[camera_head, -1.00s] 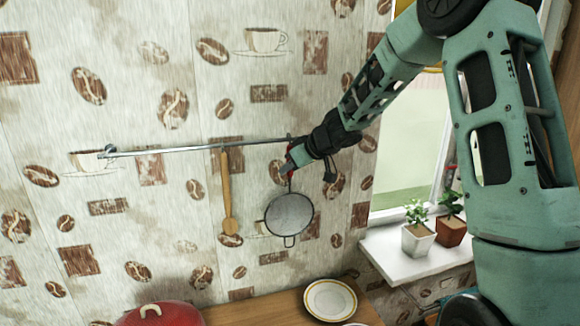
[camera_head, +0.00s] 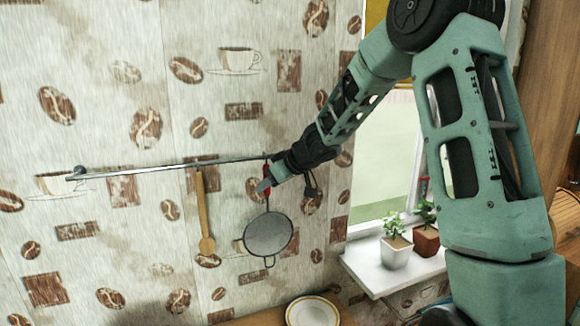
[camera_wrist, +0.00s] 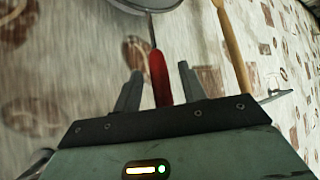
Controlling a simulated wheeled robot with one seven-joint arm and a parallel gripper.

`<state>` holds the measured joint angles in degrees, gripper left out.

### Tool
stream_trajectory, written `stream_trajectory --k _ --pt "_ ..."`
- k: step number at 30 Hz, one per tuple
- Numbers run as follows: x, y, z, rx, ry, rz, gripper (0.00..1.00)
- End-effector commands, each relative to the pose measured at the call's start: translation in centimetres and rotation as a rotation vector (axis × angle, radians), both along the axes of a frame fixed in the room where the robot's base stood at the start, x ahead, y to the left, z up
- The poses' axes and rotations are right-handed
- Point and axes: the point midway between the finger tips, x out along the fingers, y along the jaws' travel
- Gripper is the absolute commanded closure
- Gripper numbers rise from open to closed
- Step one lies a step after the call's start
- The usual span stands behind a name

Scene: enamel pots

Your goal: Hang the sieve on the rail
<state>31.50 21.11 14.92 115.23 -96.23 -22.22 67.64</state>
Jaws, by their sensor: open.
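The sieve (camera_head: 268,234) has a round grey mesh bowl and a red handle. It hangs upright against the wall below the right part of the metal rail (camera_head: 140,169), handle up. The handle's top reaches the rail; the hooking point is too small to make out. My gripper (camera_head: 264,186) is at the handle, just below the rail. In the wrist view, the open fingers of my gripper (camera_wrist: 160,74) stand on either side of the red handle (camera_wrist: 160,77), with gaps on both sides. The sieve's bowl is partly cut off at the top there.
A wooden spoon (camera_head: 204,212) hangs from the rail left of the sieve. Potted plants (camera_head: 396,252) stand on the white windowsill (camera_head: 365,272) at the right. A plate (camera_head: 312,312) lies below. The rail's left part is free.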

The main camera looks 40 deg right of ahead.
Motion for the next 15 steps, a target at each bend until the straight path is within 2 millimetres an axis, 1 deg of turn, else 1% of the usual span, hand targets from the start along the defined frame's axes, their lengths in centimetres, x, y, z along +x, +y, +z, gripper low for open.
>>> stream_trajectory --k 1,15 --pt "-0.7 -0.3 0.9 -0.003 -0.003 -0.002 0.59" --pt "-8.4 -2.8 7.9 -0.003 -0.004 -0.003 0.59"
